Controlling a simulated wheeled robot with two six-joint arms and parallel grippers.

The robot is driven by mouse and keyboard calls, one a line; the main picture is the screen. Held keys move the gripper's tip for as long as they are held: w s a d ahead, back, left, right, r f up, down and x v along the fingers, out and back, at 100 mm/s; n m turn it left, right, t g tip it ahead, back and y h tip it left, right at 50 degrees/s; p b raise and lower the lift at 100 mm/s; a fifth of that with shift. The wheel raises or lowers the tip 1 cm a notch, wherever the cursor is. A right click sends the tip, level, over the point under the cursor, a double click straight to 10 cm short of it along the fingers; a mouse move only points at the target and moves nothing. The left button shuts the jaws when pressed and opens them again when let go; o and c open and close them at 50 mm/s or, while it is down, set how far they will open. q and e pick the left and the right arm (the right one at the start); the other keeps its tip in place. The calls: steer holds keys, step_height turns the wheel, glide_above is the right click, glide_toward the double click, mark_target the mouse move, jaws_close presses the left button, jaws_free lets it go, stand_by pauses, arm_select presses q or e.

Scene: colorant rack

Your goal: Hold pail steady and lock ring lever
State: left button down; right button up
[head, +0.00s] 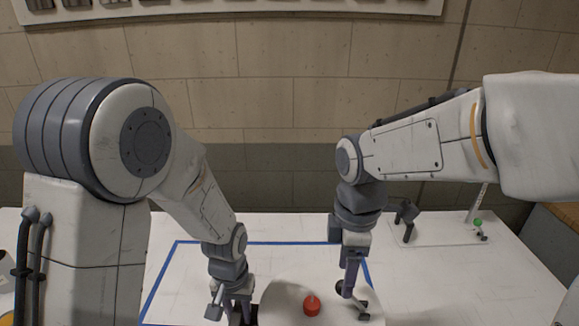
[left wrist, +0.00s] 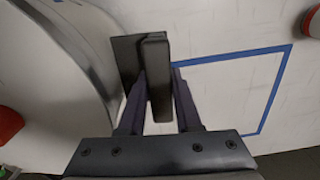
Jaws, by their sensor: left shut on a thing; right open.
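The pail's white round lid (head: 283,299) with a red cap (head: 311,306) is at the bottom middle of the head view, cut off by the frame. In the left wrist view the pail's metal ring (left wrist: 92,55) curves down the left side. My left gripper (head: 241,314) is at the pail's left side, shut on a dark block-like handle (left wrist: 156,75). My right gripper (head: 348,290) is open above the pail's right edge, pointing down. A small grey lever-like part (head: 362,308) lies just below and right of its fingertips; contact cannot be told.
Blue tape (head: 185,262) outlines an area on the white table (head: 430,290) around the pail. A black tool (head: 406,220) and a green-tipped item (head: 478,222) sit on a pale board at the back right. The table to the right is clear.

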steer(key=shift+f, duration=2.65)
jaws_close()
steer(key=shift+d+r, duration=0.1)
steer(key=shift+d, duration=0.05)
steer(key=shift+d+r, duration=0.4)
steer(key=shift+d, duration=0.35)
steer(key=shift+s, duration=0.1)
steer(key=shift+d, duration=0.1)
